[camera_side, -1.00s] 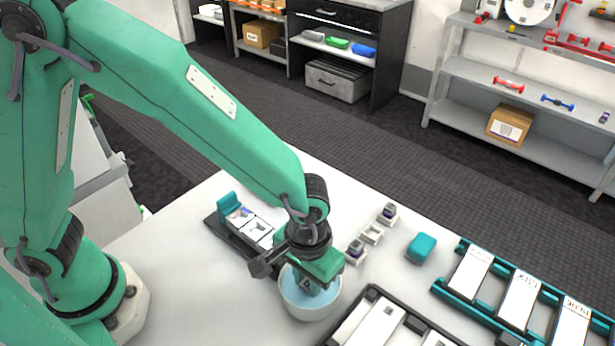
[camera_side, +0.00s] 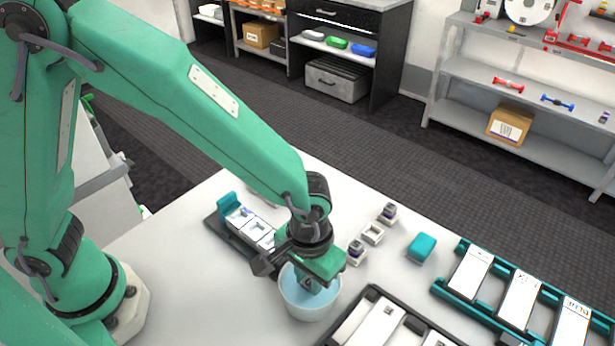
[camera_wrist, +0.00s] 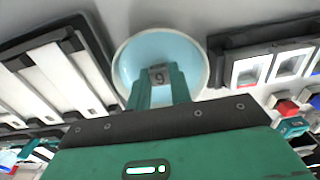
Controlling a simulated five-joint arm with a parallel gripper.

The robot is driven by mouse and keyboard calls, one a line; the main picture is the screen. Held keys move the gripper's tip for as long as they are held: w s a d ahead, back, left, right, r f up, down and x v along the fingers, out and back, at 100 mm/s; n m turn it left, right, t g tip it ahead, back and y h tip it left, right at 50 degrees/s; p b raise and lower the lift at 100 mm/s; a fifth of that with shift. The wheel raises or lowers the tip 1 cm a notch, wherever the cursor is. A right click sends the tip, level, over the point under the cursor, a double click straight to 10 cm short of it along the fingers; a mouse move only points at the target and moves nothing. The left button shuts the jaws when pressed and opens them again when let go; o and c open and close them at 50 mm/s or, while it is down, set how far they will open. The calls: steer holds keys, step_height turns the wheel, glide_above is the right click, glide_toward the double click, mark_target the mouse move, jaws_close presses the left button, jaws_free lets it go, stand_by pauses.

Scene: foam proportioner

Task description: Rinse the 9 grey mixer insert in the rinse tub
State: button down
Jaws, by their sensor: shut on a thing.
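The rinse tub (camera_side: 309,312) is a round white bowl with a light blue inside, standing on the white table; it also shows in the wrist view (camera_wrist: 130,55). My gripper (camera_side: 309,289) points down into the tub, and its green fingers also show in the wrist view (camera_wrist: 160,88). The fingers are shut on the grey mixer insert (camera_wrist: 160,75), a small grey block marked 9. It is held within the tub's rim. In the side view the insert is hidden by the gripper and tub. I cannot tell whether it touches the bottom.
A dark tray with white cells (camera_side: 257,233) stands left of the tub. Small grey pieces (camera_side: 372,234) and a teal block (camera_side: 422,247) lie to the right. A black rack with white bars (camera_side: 373,325) is close in front. Teal racks (camera_side: 480,275) lie further right.

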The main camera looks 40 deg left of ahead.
steer(key=shift+w, duration=0.55)
steer(key=shift+s, duration=0.8)
stand_by(0.7)
steer(key=shift+w, duration=0.4)
stand_by(0.6)
steer(key=shift+r, duration=0.1)
stand_by(0.4)
step_height(320, 180, up, 9)
stand_by(1.1)
steer(key=shift+a, duration=0.1)
stand_by(0.4)
